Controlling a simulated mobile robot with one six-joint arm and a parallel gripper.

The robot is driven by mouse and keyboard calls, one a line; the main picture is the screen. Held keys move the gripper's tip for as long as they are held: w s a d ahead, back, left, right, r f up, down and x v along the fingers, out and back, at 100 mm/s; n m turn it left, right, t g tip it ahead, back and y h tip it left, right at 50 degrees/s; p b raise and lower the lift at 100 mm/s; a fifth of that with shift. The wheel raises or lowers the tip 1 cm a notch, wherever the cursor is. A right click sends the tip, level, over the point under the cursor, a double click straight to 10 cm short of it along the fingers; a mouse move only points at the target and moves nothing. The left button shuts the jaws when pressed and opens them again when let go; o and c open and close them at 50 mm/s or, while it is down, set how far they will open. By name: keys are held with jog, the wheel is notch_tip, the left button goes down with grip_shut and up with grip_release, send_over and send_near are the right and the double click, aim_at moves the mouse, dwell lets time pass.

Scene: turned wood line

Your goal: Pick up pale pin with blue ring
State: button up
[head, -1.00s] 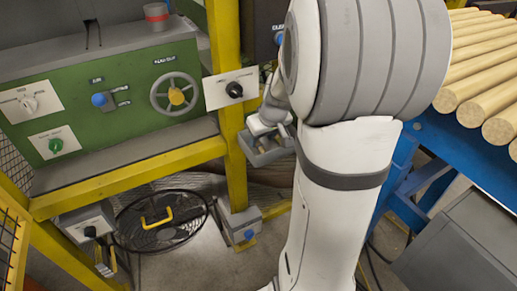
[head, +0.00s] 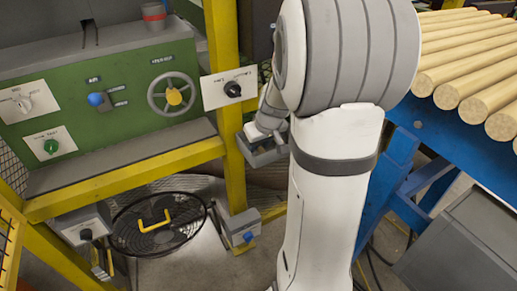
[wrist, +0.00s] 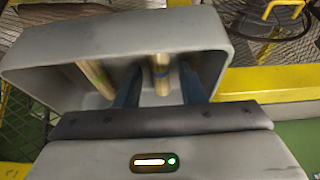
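The pale pin with a blue ring (wrist: 161,72) stands in a grey bin (wrist: 120,37) in the wrist view. My gripper (wrist: 160,88) is open, with one dark finger on each side of this pin and a visible gap on both sides. The fingers reach into the bin. A second pale pin (wrist: 97,78) leans in the bin to the left, outside the fingers. In the head view the bin (head: 262,159) sits at the yellow post, partly hidden by my arm, and the ringed pin cannot be made out there.
A yellow post (head: 232,180) and a yellow rail (head: 130,178) stand close to the bin. A green machine (head: 130,110) with knobs is at the left. A blue-framed table (head: 440,135) bears several wooden rods (head: 470,60) at the right. A round fan (head: 160,222) lies below.

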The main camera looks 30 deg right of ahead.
grip_shut()
